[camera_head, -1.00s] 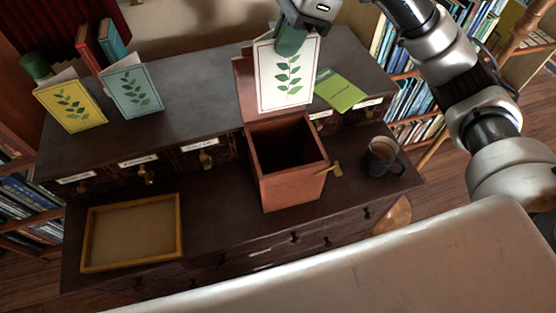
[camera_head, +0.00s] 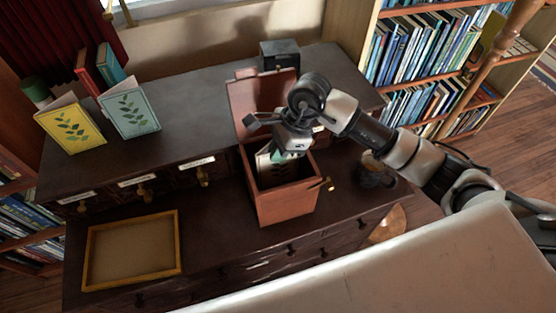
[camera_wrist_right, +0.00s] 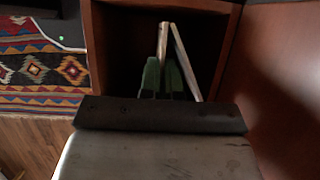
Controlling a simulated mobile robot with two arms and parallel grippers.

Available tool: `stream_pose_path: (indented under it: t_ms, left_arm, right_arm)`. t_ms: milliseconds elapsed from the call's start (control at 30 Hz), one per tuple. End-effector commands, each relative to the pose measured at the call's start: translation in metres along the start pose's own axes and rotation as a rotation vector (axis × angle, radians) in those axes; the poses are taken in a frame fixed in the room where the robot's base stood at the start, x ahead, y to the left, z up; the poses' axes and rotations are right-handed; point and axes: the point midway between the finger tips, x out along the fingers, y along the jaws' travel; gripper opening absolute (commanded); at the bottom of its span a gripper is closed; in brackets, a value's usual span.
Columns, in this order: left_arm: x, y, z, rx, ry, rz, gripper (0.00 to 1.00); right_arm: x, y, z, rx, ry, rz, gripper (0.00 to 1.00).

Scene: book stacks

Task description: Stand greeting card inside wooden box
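The wooden box (camera_head: 288,207) stands on the lower ledge of the dark cabinet with its lid raised at the back. The white greeting card (camera_head: 263,165) is upright inside the box, its lower part hidden by the front wall. My right gripper (camera_head: 290,154) reaches down into the box opening from above. In the right wrist view, the green fingertips (camera_wrist_right: 162,79) are on either side of one panel of the card (camera_wrist_right: 163,42) and appear shut on it. The other panel leans out to the right. My left gripper is not in view.
A yellow card (camera_head: 72,126) and a light blue card (camera_head: 130,108) stand at the left on the cabinet top. An empty wooden tray (camera_head: 178,243) lies left of the box. A dark mug (camera_head: 376,172) is right of the box, partly behind my arm.

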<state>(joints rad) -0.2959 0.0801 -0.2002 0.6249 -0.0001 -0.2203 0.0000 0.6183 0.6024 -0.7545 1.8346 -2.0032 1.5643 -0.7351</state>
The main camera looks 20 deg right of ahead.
Motion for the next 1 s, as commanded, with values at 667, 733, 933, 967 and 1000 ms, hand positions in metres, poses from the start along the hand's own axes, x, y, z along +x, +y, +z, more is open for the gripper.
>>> stream_pose_path:
  t_ms: [667,733,933,967,1000]
  left_arm:
    - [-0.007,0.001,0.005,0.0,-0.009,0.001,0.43]
    - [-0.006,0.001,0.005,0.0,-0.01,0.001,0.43]
    - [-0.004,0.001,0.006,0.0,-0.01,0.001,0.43]
    - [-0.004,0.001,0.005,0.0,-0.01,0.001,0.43]
    - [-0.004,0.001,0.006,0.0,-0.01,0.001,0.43]
  right_arm:
    - [0.048,0.0,-0.02,0.001,0.0,-0.001,0.0]
    - [0.049,0.0,-0.02,0.001,0.0,-0.001,0.0]
    - [0.05,0.0,-0.021,0.001,0.0,0.0,0.2]
    - [0.05,0.0,-0.021,0.001,0.0,0.0,0.24]
    - [0.05,0.0,-0.021,0.001,0.0,0.0,0.29]
